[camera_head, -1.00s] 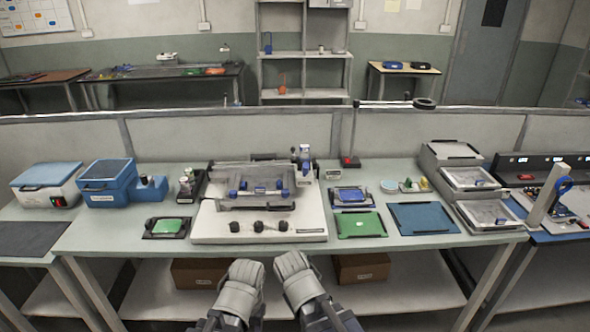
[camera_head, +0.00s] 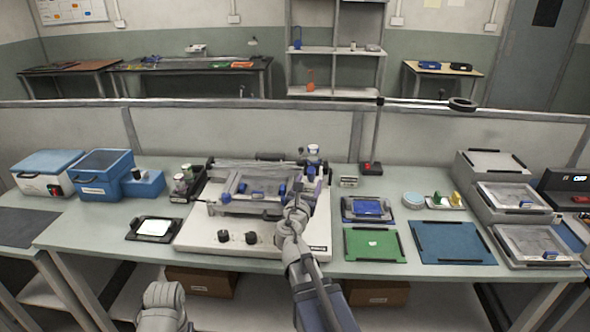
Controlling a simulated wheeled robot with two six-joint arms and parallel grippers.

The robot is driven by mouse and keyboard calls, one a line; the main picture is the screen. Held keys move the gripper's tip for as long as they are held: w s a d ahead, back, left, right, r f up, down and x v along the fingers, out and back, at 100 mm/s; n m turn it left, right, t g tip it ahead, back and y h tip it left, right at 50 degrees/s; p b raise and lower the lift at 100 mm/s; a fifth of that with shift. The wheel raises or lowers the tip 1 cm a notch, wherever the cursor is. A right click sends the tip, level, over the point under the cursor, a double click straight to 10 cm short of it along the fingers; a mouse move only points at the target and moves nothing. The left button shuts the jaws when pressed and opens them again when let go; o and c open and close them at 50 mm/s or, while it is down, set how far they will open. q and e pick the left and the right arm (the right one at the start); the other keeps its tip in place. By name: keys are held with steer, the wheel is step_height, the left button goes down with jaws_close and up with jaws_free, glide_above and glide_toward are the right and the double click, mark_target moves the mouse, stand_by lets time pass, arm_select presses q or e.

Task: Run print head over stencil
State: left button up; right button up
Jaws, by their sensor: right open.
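The stencil printer (camera_head: 205,232) stands on the bench, a white base with dark knobs. A grey stencil frame with blue clamps (camera_head: 233,186) lies over it. An upright grey and blue unit with a white top (camera_head: 313,158) stands at its right side; I take it for the print head, but cannot be sure. My right gripper (camera_head: 296,207) is open at the front right of the printer, overlapping its edge in the picture. I cannot tell whether it touches anything. My left arm end (camera_head: 163,301) is low in front of the bench; its fingers cannot be made out.
A black tray (camera_head: 133,236) with a white panel lies left of the printer. A blue board in a holder (camera_head: 366,208), a green mat (camera_head: 375,258) and a blue mat (camera_head: 452,256) lie to the right. Stacked trays (camera_head: 490,160) stand farther right. A pole (camera_head: 377,130) rises behind.

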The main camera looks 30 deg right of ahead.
steer(key=shift+w+r, duration=0.1)
steer(key=shift+w, duration=0.15)
steer(key=x, duration=0.7)
steer(key=shift+w+d, duration=0.2)
steer(key=shift+d, duration=0.05)
steer(key=shift+c, duration=0.2)
jaws_close()
stand_by(1.0)
